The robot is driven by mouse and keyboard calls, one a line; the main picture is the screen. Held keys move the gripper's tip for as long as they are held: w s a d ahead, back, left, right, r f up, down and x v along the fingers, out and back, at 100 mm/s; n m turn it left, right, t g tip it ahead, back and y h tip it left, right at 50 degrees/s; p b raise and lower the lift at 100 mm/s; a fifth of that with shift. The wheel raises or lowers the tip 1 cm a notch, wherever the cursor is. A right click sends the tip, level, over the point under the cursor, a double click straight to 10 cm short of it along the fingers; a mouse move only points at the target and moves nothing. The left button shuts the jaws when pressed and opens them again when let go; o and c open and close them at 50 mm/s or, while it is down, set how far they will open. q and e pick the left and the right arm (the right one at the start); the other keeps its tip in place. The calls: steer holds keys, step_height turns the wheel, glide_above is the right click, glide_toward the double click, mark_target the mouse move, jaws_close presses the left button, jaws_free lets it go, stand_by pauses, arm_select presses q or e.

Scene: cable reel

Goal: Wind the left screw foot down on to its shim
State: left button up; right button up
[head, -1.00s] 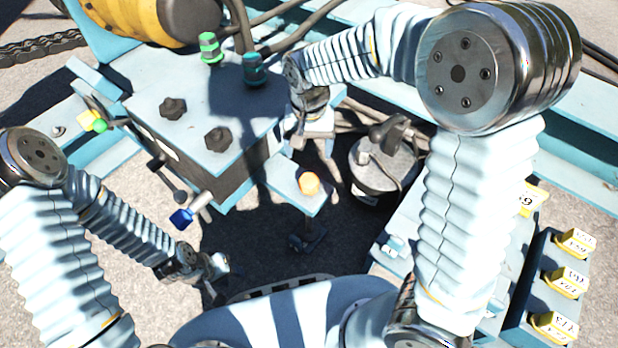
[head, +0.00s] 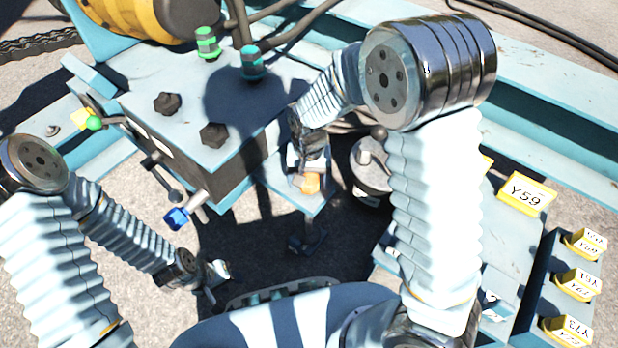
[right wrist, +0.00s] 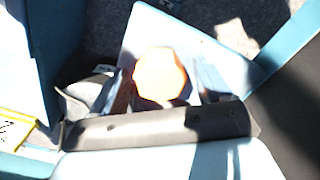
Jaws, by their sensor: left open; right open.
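An orange knob (head: 311,183), apparently a screw foot's head, stands on a pale blue bracket (head: 290,196) at the block's near right corner. A dark foot (head: 306,243) shows below the bracket, in shadow. I cannot tell a shim under it. My right gripper (head: 308,176) is open at the knob. In the right wrist view the knob (right wrist: 160,77) lies between its two fingers (right wrist: 161,88); contact cannot be told. A green knob (head: 94,123) with yellow beside it shows on the block's far left. My left gripper (head: 213,282) is open and empty, low at the left.
The blue block (head: 185,115) carries dark bolt heads and green and teal connectors with cables. A blue-tipped lever (head: 178,217) sticks out towards me. A round grey device (head: 372,172) stands right of the bracket. Yellow-labelled bins (head: 575,283) are at the right.

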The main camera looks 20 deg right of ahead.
steer(key=c, duration=1)
steer(key=shift+r+m+p, duration=0.15)
steer(key=shift+m+p, duration=0.8)
steer(key=shift+r+m+p, duration=0.1)
steer(key=shift+m+p, duration=0.8)
steer(key=shift+m, duration=0.05)
steer(key=m+p, duration=0.4)
steer(key=m, duration=0.1)
steer(key=shift+f+m+p, duration=0.15)
steer(key=shift+m+p, duration=0.7)
steer(key=shift+m, duration=0.25)
steer(key=o, duration=1)
steer(key=shift+f, duration=0.1)
